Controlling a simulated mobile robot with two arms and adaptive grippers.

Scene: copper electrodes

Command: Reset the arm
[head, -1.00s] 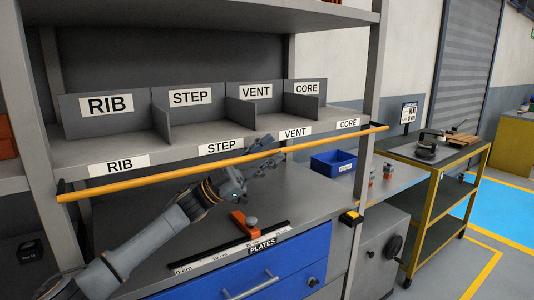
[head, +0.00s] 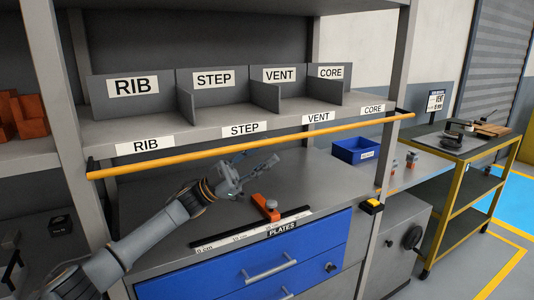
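My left arm comes in from the lower left of the head view. Its gripper (head: 262,170) is over the grey worktop (head: 330,180), below the yellow bar (head: 255,145). The fingers look spread apart, with nothing visible between them. An orange and grey measuring stop (head: 267,206) sits on the black ruler (head: 238,235) in front of the gripper, apart from it. My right gripper is out of the picture.
The shelf above has dividers and bays labelled RIB (head: 137,86), STEP, VENT and CORE; the bays look empty. A blue bin (head: 358,150) stands at the back right. A yellow-framed cart (head: 470,180) stands further right. Blue drawers (head: 255,262) lie below the worktop.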

